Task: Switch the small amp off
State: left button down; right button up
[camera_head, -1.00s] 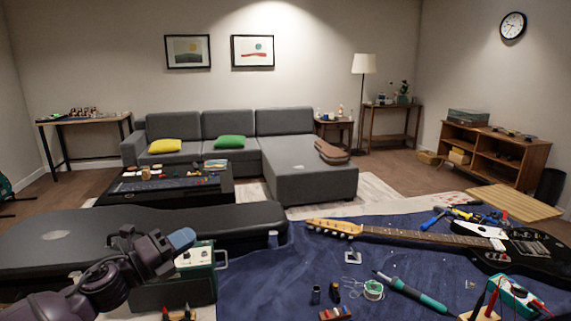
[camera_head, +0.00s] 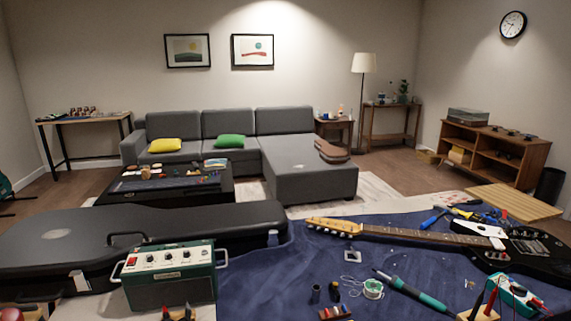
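The small amp (camera_head: 170,275) is a dark green box with a cream control panel (camera_head: 165,258), dark knobs, a red part near the panel's left end and metal side handles. It stands upright at the near left of the work table, in front of the guitar case. Its front faces me and nothing covers its panel. The exact switch position is too small to tell. Neither of my grippers shows in the head view.
A black guitar case (camera_head: 60,240) lies behind the amp. To the right, a blue mat (camera_head: 265,270) holds an electric guitar (camera_head: 440,237), a soldering iron (camera_head: 410,290), a solder spool (camera_head: 373,289) and a multimeter (camera_head: 515,293). Red-tipped tools stand just before the amp.

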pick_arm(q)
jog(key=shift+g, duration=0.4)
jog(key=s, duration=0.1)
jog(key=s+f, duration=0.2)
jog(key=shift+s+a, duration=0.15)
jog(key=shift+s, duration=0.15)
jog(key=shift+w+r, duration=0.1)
